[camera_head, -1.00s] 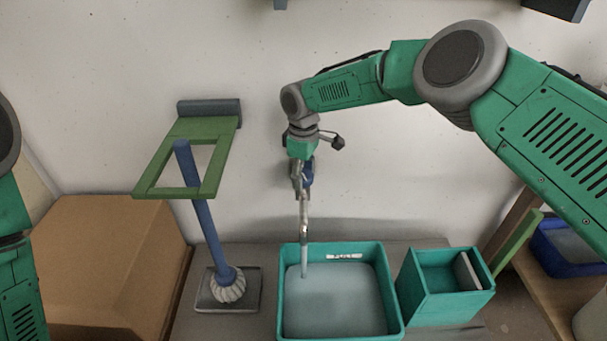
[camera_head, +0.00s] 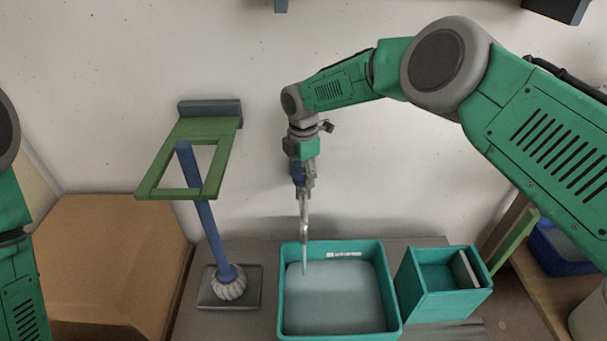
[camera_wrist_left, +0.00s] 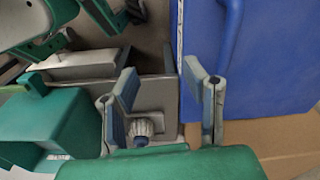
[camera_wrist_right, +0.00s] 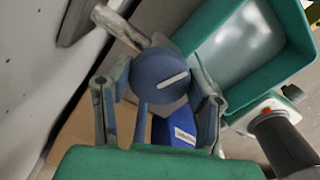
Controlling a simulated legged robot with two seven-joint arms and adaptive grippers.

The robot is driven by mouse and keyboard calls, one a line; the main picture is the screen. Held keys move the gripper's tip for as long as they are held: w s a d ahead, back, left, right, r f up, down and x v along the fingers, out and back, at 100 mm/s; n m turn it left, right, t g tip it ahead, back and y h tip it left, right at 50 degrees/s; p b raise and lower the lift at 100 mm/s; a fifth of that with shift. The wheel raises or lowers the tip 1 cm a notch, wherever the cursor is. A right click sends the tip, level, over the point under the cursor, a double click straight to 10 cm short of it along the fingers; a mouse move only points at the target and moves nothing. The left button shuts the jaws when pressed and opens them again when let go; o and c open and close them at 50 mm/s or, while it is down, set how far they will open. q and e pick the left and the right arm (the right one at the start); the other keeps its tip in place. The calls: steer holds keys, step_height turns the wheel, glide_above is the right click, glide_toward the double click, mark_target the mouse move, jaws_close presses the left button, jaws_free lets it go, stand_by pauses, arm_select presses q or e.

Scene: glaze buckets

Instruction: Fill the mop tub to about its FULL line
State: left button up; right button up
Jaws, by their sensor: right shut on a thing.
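The teal mop tub (camera_head: 397,313) stands under the metal spout (camera_head: 304,222) and holds pale water (camera_head: 335,305). A thin water stream (camera_head: 304,262) falls from the spout. The white FULL label (camera_head: 344,254) is on the tub's far inner wall; the water surface is close to its lower edge. My right gripper (camera_head: 304,168) is at the tap above the spout. In the right wrist view its fingers are shut on the round blue tap knob (camera_wrist_right: 160,75), which bears a white bar mark. My left gripper (camera_wrist_left: 162,72) is open and empty in the left wrist view.
A blue-handled mop (camera_head: 210,235) stands left of the tub, its handle by a green wall bracket (camera_head: 170,192). A smaller teal box (camera_head: 450,305) stands right of the tub. A cardboard box (camera_head: 105,260) is at left, a blue bin (camera_head: 560,245) at right.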

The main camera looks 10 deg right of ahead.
mark_target(302, 173)
steer(key=shift+w+a+r+n, duration=0.1)
steer(key=shift+n, duration=0.7)
steer(key=shift+w+r+n, duration=0.1)
steer(key=shift+n, duration=1)
steer(key=o, duration=1.2)
steer(key=shift+c, duration=0.2)
steer(key=shift+f, duration=0.1)
steer(key=shift+s+a, duration=0.1)
step_height(302, 173, up, 12)
steer(key=shift+f, duration=0.1)
